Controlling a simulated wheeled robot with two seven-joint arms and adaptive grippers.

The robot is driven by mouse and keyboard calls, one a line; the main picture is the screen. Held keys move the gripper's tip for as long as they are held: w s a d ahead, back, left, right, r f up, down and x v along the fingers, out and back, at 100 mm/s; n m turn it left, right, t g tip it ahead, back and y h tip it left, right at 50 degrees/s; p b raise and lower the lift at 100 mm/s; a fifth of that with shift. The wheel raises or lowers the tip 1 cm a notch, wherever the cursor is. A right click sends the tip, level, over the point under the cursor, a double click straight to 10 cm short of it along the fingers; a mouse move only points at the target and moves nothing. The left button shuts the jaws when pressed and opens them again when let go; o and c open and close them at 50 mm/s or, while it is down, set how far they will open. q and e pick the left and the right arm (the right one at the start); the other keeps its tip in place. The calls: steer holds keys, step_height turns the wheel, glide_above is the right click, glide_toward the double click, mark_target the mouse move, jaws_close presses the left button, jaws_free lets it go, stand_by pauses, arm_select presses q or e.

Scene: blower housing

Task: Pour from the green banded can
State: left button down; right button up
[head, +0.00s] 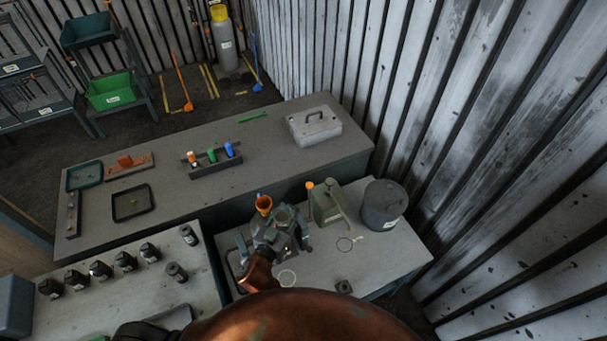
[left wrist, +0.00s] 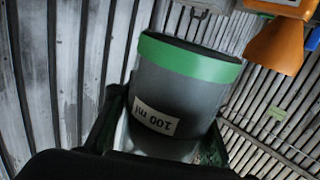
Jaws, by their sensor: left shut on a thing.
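The green banded can (left wrist: 185,85) fills the middle of the left wrist view. It is grey with a green band near its rim and an upside-down "100 ml" label. My left gripper (left wrist: 165,143) is shut on it, one finger on each side. In the head view my left gripper (head: 284,238) is over the near right bench, where the can is small and its band is not clear. An orange funnel (head: 264,203) stands just beyond the gripper; it also shows at the upper right of the left wrist view (left wrist: 275,45). The can's contents are hidden. My right gripper is not in view.
A green-grey box with a lever (head: 327,205) and a dark lidded drum (head: 383,205) stand right of the gripper. Several dark bottles (head: 124,261) stand on the left bench. The long bench behind holds a rack (head: 213,162), trays and a grey case (head: 314,126).

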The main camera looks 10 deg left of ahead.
arm_select(q)
steer(key=w+d+r+m+h+p, duration=0.1)
steer(key=w+d+r+h+p, duration=0.1)
steer(key=w+r+p, duration=0.4)
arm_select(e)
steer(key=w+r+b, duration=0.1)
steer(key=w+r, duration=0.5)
arm_select(q)
steer(key=w+a+f+n+b, duration=0.1)
steer(key=a+f+n+b, duration=0.2)
steer(key=a+f+b, duration=0.1)
steer(key=shift+w+a+f+n+b, duration=0.2)
steer(key=shift+a+f+n+b, duration=0.15)
steer(key=shift+a+f, duration=0.45)
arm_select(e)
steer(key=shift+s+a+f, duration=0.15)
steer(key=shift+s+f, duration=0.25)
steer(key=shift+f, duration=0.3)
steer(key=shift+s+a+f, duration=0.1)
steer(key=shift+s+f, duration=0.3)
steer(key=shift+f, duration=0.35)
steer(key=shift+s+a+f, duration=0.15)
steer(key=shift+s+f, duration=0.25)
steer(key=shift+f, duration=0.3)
arm_select(q)
steer(key=shift+d+f, duration=0.15)
steer(key=shift+d, duration=0.05)
